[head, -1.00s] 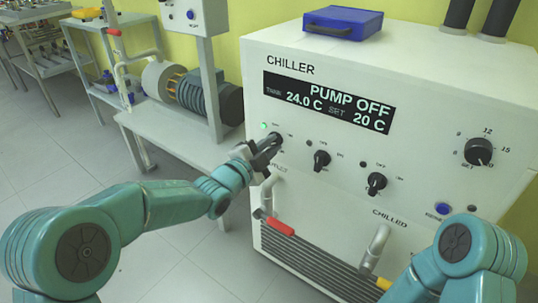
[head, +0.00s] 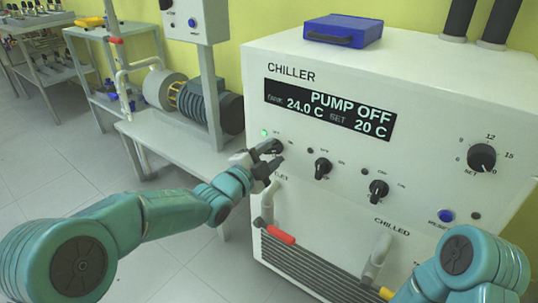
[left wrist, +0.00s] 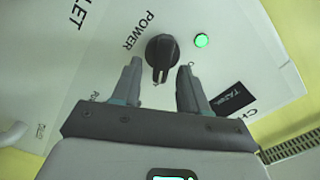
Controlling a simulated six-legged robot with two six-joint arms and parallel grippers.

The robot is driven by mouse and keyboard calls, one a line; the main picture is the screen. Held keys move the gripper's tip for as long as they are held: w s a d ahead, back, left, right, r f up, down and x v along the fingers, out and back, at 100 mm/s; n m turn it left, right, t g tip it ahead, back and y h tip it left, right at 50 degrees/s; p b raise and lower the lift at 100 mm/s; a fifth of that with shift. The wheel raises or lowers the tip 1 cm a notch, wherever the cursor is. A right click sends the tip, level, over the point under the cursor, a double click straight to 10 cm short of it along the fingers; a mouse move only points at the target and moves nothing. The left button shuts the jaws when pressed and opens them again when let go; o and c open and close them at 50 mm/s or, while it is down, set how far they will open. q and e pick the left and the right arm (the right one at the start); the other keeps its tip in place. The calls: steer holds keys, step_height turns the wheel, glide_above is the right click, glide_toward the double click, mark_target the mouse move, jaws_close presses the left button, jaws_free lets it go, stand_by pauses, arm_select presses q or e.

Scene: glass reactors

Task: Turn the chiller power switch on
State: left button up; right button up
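The white chiller (head: 330,75) fills the right of the head view. Its display (head: 328,109) reads PUMP OFF, 24.0 C and SET 20 C. The black power switch knob (head: 270,147) is at the panel's left; its POWER label shows in the left wrist view, with the knob (left wrist: 161,52) pointing toward my gripper. A small lamp (head: 264,133) beside it is lit green, also in the wrist view (left wrist: 201,40). My left gripper (head: 267,160) is open at the knob, one finger to each side in the wrist view (left wrist: 160,68); contact is not visible. My right gripper is out of frame.
Two more black knobs (head: 323,168) (head: 378,191), a SET dial (head: 482,157) and a blue button (head: 446,215) are on the panel. Pipes with a red handle (head: 281,235) are below. A blue case (head: 343,30) lies on top. A bench (head: 180,145) with a pump stands left.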

arm_select(q)
steer(key=p+v, duration=0.2)
steer(key=v, duration=1.4)
steer(key=shift+p, duration=0.35)
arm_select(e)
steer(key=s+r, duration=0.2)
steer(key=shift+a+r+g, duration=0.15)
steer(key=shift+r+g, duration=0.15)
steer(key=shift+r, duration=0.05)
arm_select(q)
steer(key=shift+s+a, duration=0.1)
steer(key=shift+s, duration=0.05)
